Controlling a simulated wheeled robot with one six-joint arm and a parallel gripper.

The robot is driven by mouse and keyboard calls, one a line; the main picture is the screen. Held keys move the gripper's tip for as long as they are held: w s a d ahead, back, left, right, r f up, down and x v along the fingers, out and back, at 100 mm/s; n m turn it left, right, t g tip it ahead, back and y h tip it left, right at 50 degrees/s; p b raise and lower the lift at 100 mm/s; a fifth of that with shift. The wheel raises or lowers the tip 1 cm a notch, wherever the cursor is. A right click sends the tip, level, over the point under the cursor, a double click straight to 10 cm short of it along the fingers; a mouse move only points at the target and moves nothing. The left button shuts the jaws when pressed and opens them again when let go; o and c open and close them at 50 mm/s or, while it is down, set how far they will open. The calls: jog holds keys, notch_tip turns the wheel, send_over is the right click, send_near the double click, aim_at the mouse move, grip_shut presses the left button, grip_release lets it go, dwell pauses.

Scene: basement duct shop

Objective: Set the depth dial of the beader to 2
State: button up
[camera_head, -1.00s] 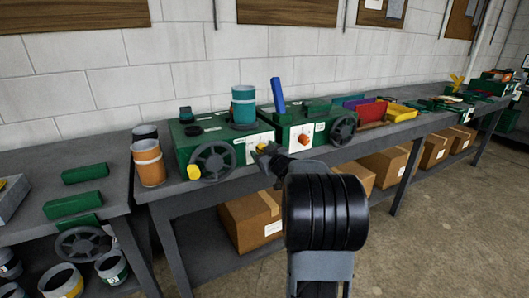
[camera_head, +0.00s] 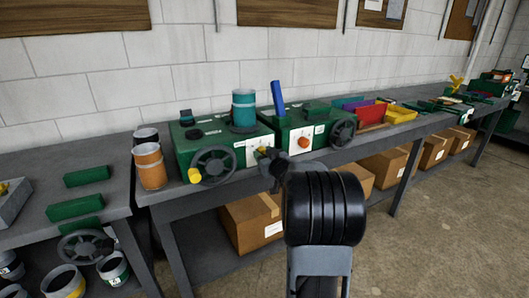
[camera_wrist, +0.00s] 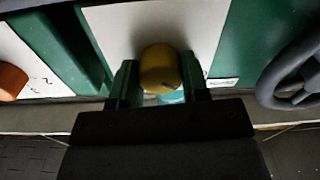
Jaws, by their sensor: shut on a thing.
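A green machine (camera_head: 180,152) with a white front plate (camera_head: 240,152) stands on the bench, with a dark handwheel on its left front. A yellow dial (camera_wrist: 160,70) sits on that white plate in the wrist view. My gripper (camera_wrist: 160,88) has one finger on each side of the dial and is shut on it. In the head view my gripper (camera_head: 265,160) is at the right part of the plate and mostly covers the dial. The dial's scale and its setting are not legible; a small dark mark shows on the knob.
A second green machine with an orange dial (camera_head: 303,142) and a handwheel (camera_head: 343,132) stands close on the right. The left machine's handwheel (camera_head: 213,165) has a yellow grip. An orange can (camera_head: 150,167) stands at the left; colored bins (camera_head: 400,114) are farther right.

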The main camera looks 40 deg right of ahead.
jog(key=m+p, duration=0.4)
jog(key=m, duration=0.1)
jog(key=shift+r, duration=0.2)
jog(key=shift+f+m+p, duration=0.15)
jog(key=shift+m+p, duration=1.4)
jog(key=shift+m, duration=0.95)
jog(key=o, duration=0.9)
jog(key=s, duration=0.4)
jog(key=s+a, duration=0.1)
jog(key=s, duration=0.8)
jog(key=shift+s+a+f, duration=0.2)
jog(key=shift+s+a, duration=0.2)
